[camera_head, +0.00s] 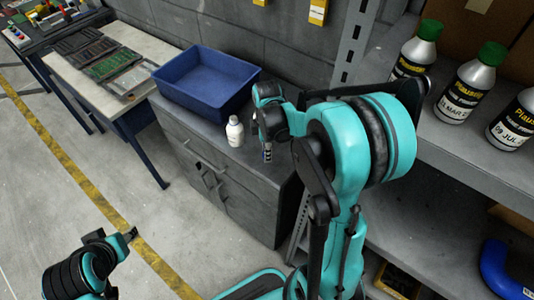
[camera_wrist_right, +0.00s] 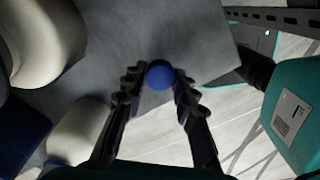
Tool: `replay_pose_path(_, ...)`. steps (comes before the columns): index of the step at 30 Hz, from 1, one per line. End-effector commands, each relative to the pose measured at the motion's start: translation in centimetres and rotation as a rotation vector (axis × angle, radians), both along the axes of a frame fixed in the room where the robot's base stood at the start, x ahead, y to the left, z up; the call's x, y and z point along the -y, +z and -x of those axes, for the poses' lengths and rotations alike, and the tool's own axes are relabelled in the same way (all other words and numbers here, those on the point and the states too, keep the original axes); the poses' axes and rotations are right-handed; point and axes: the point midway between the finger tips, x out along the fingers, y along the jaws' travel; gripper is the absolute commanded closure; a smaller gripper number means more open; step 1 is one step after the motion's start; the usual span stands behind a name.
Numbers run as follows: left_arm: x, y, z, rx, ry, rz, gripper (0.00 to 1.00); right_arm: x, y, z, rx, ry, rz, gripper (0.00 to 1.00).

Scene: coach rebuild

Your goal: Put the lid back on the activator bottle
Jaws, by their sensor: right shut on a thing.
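The white activator bottle (camera_head: 235,132) stands upright on the grey cabinet top, with a pale top and no blue lid visible on it. My right gripper (camera_head: 267,153) is just to the right of the bottle, apart from it in the head view. In the right wrist view its fingers (camera_wrist_right: 157,88) are shut on a round blue lid (camera_wrist_right: 159,74), held at the fingertips. A pale rounded body (camera_wrist_right: 80,130) shows at lower left there; I cannot tell if it is the bottle. My left gripper (camera_head: 130,234) is low at left, far from the cabinet, its jaws too small to read.
A blue tub (camera_head: 205,82) stands on the cabinet (camera_head: 175,108) behind the bottle. Another large pale rounded shape (camera_wrist_right: 45,40) fills the wrist view's upper left. Shelves at right hold green-capped bottles (camera_head: 467,84). A bench with trays (camera_head: 140,78) is at left.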

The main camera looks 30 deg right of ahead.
Motion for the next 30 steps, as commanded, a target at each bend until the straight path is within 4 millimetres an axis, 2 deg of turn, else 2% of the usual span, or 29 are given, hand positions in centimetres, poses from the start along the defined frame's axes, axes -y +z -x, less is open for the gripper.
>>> replay_pose_path(1, 0.0, 0.7, 0.0, 0.000, 0.000, 0.000, 0.60, 0.0, 1.4, 0.0, 0.000, 0.000, 0.000, 0.81)
replay_pose_path(6, 0.0, 2.0, 0.0, 0.000, 0.000, 0.000, 0.60, 0.0, 4.9, 0.0, 0.000, 0.000, 0.000, 0.81)
replay_pose_path(12, 0.0, 2.8, 0.0, 0.000, 0.000, 0.000, 0.60, 0.0, 7.8, 0.0, 0.000, 0.000, 0.000, 0.81)
replay_pose_path(18, 0.0, 2.9, 0.0, 0.000, 0.000, 0.000, 0.60, 0.0, 8.5, 0.0, 0.000, 0.000, 0.000, 0.81)
replay_pose_path(30, 0.0, 2.6, 0.0, 0.000, 0.000, 0.000, 0.60, -0.5, 8.0, -0.1, 0.000, -0.046, 0.000, 0.81)
